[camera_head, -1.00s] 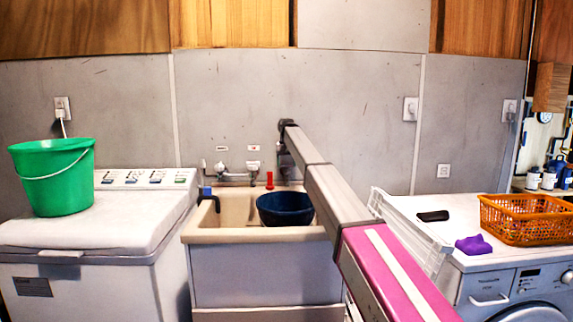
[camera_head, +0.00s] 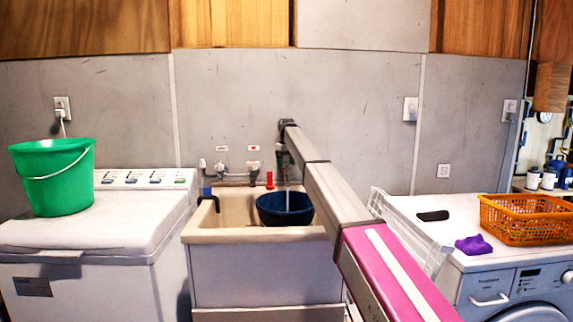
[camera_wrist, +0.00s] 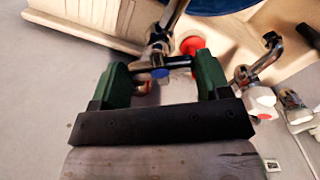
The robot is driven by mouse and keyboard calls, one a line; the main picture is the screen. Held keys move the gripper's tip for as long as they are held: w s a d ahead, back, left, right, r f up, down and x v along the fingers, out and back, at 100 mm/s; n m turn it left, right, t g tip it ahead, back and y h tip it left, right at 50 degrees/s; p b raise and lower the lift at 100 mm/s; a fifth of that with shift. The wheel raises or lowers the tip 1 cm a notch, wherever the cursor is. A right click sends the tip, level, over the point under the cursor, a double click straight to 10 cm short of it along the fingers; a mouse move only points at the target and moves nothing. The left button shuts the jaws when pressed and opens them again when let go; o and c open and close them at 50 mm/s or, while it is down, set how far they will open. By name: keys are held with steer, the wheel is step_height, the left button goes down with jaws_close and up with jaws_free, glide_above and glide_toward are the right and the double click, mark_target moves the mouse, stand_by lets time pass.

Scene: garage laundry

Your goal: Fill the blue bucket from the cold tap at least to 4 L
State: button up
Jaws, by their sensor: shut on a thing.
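The blue bucket (camera_head: 285,208) sits in the beige sink (camera_head: 215,232); its rim also shows at the top of the wrist view (camera_wrist: 210,6). A thin pale stream of water (camera_head: 289,189) falls into it. The water level inside cannot be read. In the wrist view, my gripper (camera_wrist: 165,75) has its green fingers shut on the dark handle of the blue-marked cold tap (camera_wrist: 160,72). In the head view, my arm's end is at the wall above the bucket and partly hides the tap.
A green bucket (camera_head: 52,178) stands on the white machine at left. A red object (camera_head: 269,180) stands at the sink's back edge. At right, an orange basket (camera_head: 528,218), a purple cloth (camera_head: 473,245) and a black item (camera_head: 433,216) lie on the washing machine.

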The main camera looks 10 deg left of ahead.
steer(key=shift+n, duration=0.9)
steer(key=o, duration=0.9)
steer(key=shift+o, duration=0.2)
step_height(320, 180, up, 11)
steer(key=shift+f, duration=0.1)
